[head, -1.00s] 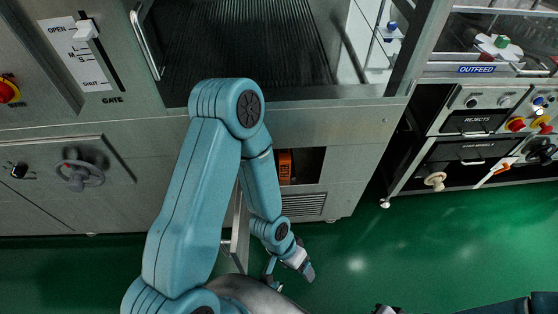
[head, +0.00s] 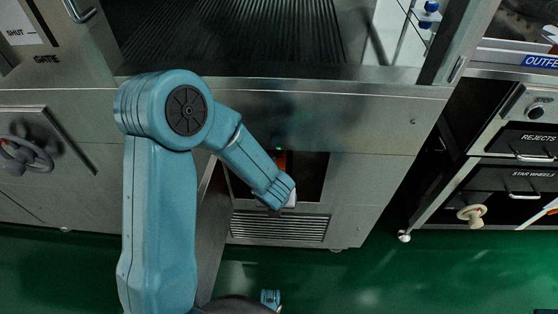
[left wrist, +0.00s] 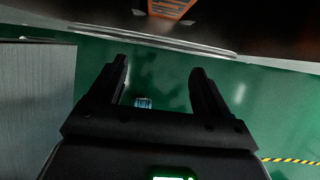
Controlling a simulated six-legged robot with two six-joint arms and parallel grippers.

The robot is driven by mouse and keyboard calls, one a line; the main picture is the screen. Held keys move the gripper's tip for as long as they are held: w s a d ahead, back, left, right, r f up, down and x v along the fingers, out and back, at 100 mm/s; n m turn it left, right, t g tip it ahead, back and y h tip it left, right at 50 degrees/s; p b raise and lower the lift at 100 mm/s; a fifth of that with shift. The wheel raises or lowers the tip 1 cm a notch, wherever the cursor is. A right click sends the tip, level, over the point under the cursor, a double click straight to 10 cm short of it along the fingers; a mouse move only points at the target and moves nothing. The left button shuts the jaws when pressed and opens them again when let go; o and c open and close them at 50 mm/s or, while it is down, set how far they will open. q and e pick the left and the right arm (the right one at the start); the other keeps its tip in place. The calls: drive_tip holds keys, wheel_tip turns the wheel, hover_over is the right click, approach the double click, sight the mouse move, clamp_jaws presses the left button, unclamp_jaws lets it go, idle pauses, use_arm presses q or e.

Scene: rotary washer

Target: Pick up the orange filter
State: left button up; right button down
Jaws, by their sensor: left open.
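The orange filter (left wrist: 170,8) shows at the top edge of the left wrist view, inside a dark compartment and partly cut off. In the head view only a small orange piece of it (head: 280,161) shows, mostly hidden behind my left forearm. In the left wrist view my left gripper (left wrist: 163,70) is open and empty, its two black fingers apart. The filter lies beyond the fingertips, not between them. In the head view my left wrist is in front of the compartment opening and its fingers are hidden. My right gripper is not clearly in view.
The dark compartment (head: 310,176) opens in the grey machine front above a vent grille (head: 279,227). Its open door (head: 209,235) stands left of the opening. Drawers (head: 520,184) are at the right. The green floor (head: 390,285) in front is clear.

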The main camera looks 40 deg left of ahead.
sight(279, 161)
use_arm(q)
drive_tip(key=w+a, duration=0.1)
drive_tip(key=w+a+p, duration=0.1)
drive_tip(key=w, duration=0.1)
drive_tip(key=w+a+p, duration=0.1)
drive_tip(key=w+a, duration=0.1)
drive_tip(key=shift+w+r, duration=0.15)
drive_tip(key=shift+w, duration=0.1)
drive_tip(key=shift+w+a+f, duration=0.1)
drive_tip(key=shift+w+f, duration=0.2)
drive_tip(key=shift+f, duration=0.2)
drive_tip(key=shift+w+f, duration=0.1)
drive_tip(key=shift+f, duration=0.1)
drive_tip(key=c, duration=1.2)
